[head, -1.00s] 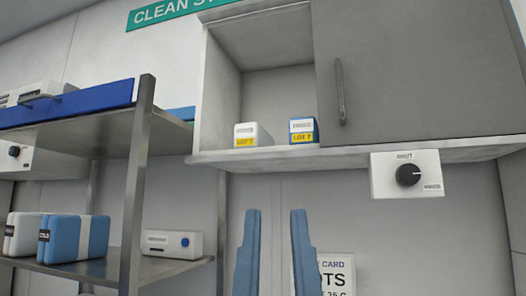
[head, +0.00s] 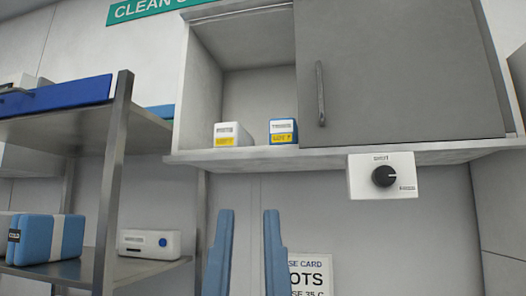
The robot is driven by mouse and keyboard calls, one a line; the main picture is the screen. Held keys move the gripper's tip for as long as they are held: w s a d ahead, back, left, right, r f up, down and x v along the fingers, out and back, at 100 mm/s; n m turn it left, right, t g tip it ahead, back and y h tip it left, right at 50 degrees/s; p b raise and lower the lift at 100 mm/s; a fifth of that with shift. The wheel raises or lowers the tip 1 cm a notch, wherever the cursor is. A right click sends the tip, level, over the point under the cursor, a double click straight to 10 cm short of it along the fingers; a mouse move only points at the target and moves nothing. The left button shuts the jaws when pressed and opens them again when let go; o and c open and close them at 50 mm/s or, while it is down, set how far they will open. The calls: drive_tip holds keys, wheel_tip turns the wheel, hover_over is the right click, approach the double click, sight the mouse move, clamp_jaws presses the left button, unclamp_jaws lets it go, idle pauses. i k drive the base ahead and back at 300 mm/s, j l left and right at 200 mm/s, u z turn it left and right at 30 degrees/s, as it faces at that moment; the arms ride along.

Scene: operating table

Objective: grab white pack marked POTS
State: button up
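My gripper (head: 247,214) shows at the bottom middle as two upright blue fingers, apart, with nothing between them. It is below the open part of a wall cabinet (head: 240,155). A white pack with a yellow label (head: 232,135) stands on the cabinet floor at the left. A blue and white pack with a yellow label (head: 283,131) stands to its right. Their small print is too blurred to read. A wall card (head: 309,272) behind the right finger shows "OTS", its left part hidden. I see no pack that reads POTS.
A grey sliding door (head: 400,75) covers the cabinet's right part. A knob box (head: 382,176) hangs below it. A metal rack (head: 113,190) at left holds blue and white cold packs (head: 45,240), a white device (head: 150,244) and a blue tray (head: 55,97).

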sight(226, 135)
drive_tip(key=i+j+z, duration=0.35)
drive_tip(key=j, duration=0.3)
drive_tip(key=i+j+z, duration=0.15)
drive_tip(key=j, duration=0.2)
